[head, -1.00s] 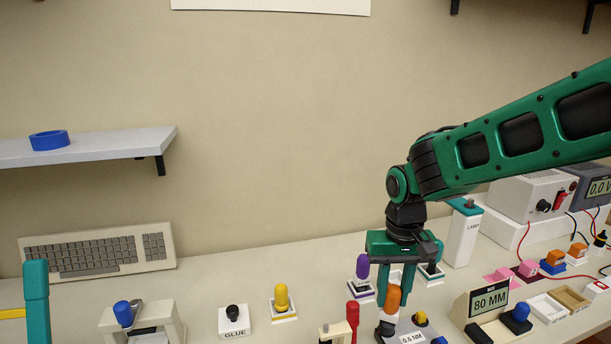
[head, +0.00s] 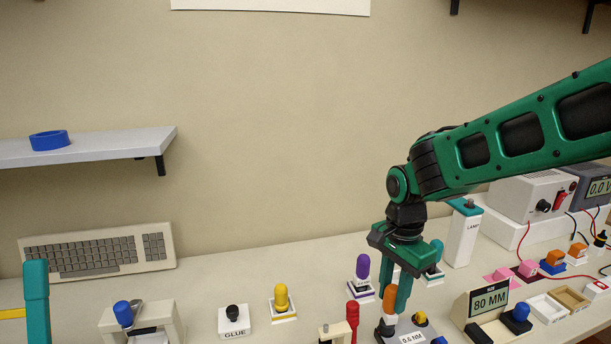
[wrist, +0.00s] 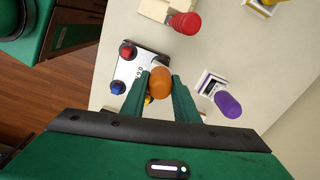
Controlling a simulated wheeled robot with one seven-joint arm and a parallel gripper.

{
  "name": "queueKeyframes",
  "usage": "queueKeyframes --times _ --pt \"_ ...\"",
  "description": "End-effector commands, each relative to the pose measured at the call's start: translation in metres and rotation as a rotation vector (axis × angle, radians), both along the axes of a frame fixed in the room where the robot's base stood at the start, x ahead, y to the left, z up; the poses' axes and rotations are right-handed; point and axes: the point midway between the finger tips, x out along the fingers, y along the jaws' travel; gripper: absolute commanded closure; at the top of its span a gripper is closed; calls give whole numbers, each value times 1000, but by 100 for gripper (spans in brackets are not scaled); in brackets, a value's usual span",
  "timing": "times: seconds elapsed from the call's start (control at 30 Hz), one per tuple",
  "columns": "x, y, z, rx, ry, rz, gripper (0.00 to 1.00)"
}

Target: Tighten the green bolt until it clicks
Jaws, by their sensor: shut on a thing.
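My gripper (head: 396,298) points down at the bench, its two green fingers shut on the orange handle (wrist: 160,82) of an upright tool. The orange handle also shows in the head view (head: 389,301), partly behind a finger, with a dark part below it. The tool stands over a pale plate (wrist: 140,66) labelled 0.6 NM in the head view. Red (wrist: 127,51), blue (wrist: 117,87) and yellow (wrist: 148,100) knobs show on the plate. I cannot make out a green bolt; the tool and fingers hide part of the plate.
A purple-handled tool (head: 362,267) in a stand and a red-handled one (head: 352,314) are close beside my gripper. An 80 MM display (head: 488,300) stands to the right, a lamp box (head: 462,235) behind. Yellow (head: 281,297) and glue (head: 233,321) stands are left.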

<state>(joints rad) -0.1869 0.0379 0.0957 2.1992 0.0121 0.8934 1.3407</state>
Motion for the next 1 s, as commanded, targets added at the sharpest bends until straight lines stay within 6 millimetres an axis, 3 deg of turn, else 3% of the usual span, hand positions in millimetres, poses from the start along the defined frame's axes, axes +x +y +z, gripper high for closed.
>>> queueKeyframes --times 0.2,0.47,0.5,0.57,1.0 --pt "1 1 0 2 -4 -154 100" --pt "1 1 1 2 -4 -181 100" --pt "1 1 1 2 -4 -181 66" --pt "1 1 0 2 -4 -181 52" --pt "0 1 0 0 -1 -179 54"
